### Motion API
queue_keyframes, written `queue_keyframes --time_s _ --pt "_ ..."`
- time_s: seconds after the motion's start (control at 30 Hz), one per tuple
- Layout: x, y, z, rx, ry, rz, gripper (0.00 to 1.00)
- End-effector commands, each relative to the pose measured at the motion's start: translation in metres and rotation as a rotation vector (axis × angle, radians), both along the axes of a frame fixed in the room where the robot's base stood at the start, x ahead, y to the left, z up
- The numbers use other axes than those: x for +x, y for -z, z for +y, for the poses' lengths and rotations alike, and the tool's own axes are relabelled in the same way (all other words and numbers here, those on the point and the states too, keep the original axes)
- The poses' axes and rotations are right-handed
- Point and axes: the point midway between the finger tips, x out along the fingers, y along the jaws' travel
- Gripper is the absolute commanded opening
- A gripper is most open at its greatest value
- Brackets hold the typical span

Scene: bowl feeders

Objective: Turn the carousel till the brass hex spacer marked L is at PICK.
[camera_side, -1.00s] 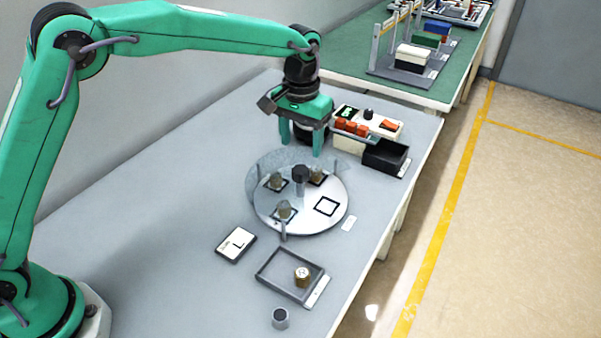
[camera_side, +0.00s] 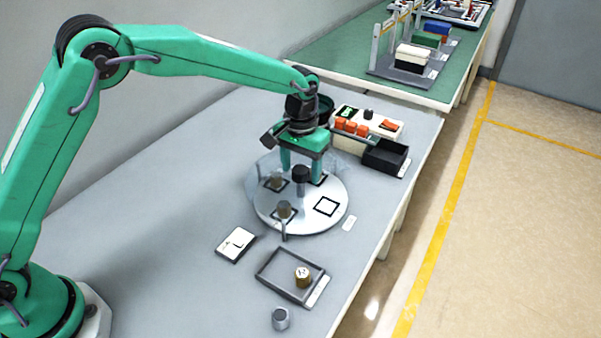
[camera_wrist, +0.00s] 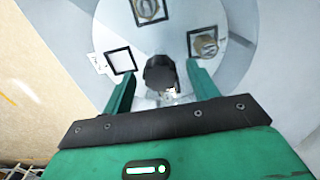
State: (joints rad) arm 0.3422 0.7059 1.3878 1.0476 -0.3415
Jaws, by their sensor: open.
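The round carousel (camera_side: 325,224) is a pale disc with black-outlined square pockets and a dark centre knob (camera_side: 301,174). Brass spacers stand on it at the left (camera_side: 276,183) and front (camera_side: 284,208). The right-front pocket (camera_side: 326,206) is empty. The back-right pocket is mostly hidden behind my gripper. In the wrist view, two spacers (camera_wrist: 205,45) and the empty pocket (camera_wrist: 121,60) show. Their marks are not readable. My gripper (camera_side: 301,168) is open above the disc, its fingers on either side of the knob; the knob (camera_wrist: 160,76) shows between them in the wrist view, with gaps.
A grey tray (camera_side: 263,273) in front holds another brass spacer (camera_side: 302,277). A white card (camera_side: 236,244), a small grey cylinder (camera_side: 280,318) and a white label (camera_side: 349,223) lie nearby. A control box (camera_side: 385,124) and black bin (camera_side: 385,157) stand at back right. The left bench is clear.

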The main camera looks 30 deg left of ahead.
Motion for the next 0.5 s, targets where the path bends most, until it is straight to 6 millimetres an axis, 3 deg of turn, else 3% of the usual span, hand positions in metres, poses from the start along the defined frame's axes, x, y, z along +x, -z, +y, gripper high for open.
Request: queue_keyframes --time_s 0.1,0.4,0.5 --pt "0.0 0.0 0.0 0.0 0.0 0.0 0.57" --pt "0.0 -0.0001 0.0 0.0 0.0 0.0 0.0" --pt "0.0 -0.0002 -0.0001 0.0 0.001 0.0 0.0"
